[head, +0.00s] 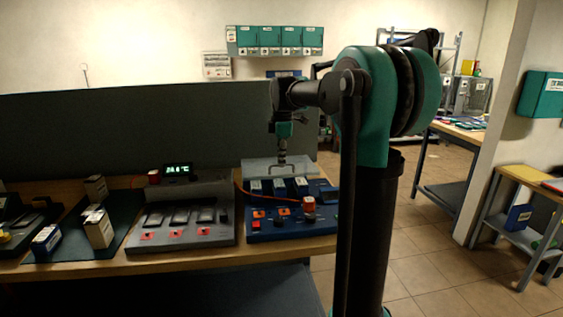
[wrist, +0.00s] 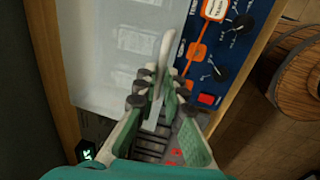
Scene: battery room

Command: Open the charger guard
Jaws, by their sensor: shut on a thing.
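The charger guard (head: 256,167) is a pale translucent panel at the back of the blue charger (head: 279,231), right of centre on the bench. In the wrist view the guard (wrist: 105,50) fills the left and middle, and battery labels show faintly through it. How far it is tilted I cannot tell. Its light bar handle (wrist: 166,50) stands up between my fingers. My gripper (wrist: 157,88) is shut on this handle. In the head view my gripper (head: 283,158) points down at the guard from above. Several batteries (head: 278,187) sit in the charger below the guard's front edge.
A grey charger (head: 183,226) with a dark display (head: 178,171) stands left of the blue one. Boxed batteries (head: 98,228) stand on a dark mat further left. A dark grey partition (head: 130,130) rises behind the bench. Open tiled floor (head: 430,250) lies to the right.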

